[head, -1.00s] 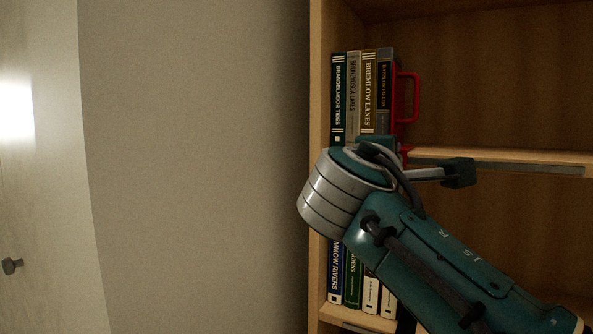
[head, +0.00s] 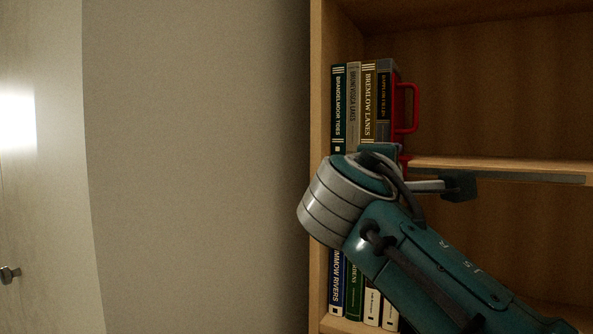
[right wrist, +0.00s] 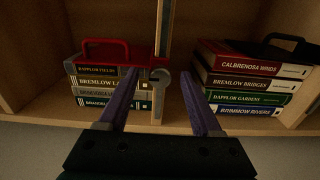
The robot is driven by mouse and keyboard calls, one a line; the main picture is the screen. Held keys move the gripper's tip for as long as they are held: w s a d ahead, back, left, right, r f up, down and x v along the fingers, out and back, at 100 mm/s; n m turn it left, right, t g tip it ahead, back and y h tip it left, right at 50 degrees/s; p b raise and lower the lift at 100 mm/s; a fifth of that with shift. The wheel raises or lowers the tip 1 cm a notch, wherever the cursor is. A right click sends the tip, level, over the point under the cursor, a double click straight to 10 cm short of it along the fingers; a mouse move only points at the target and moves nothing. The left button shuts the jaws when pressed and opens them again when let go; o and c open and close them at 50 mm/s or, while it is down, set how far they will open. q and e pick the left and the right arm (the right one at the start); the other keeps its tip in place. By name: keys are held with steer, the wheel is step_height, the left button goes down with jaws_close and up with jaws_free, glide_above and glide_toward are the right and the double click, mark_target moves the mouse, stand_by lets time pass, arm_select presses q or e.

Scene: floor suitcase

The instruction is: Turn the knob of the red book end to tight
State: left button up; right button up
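The red book end (head: 405,108) stands upright against the right end of the book row on the upper shelf. It also shows in the right wrist view (right wrist: 104,48), where the scene appears turned on its side. A round grey knob (right wrist: 160,77) sits at the shelf's front edge beside the red book end. My right gripper (right wrist: 159,75) is open, with one purple finger on each side of the knob. I cannot tell whether the fingers touch it. My left gripper is not in view.
Several books (head: 353,105) stand left of the red book end. More books (head: 352,290) stand on the lower shelf, with a black book end (right wrist: 290,42) beside them in the wrist view. The bookcase's left side panel (head: 317,120) is close to my wrist. The upper shelf's right part is empty.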

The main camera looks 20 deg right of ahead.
steer(key=v, duration=1)
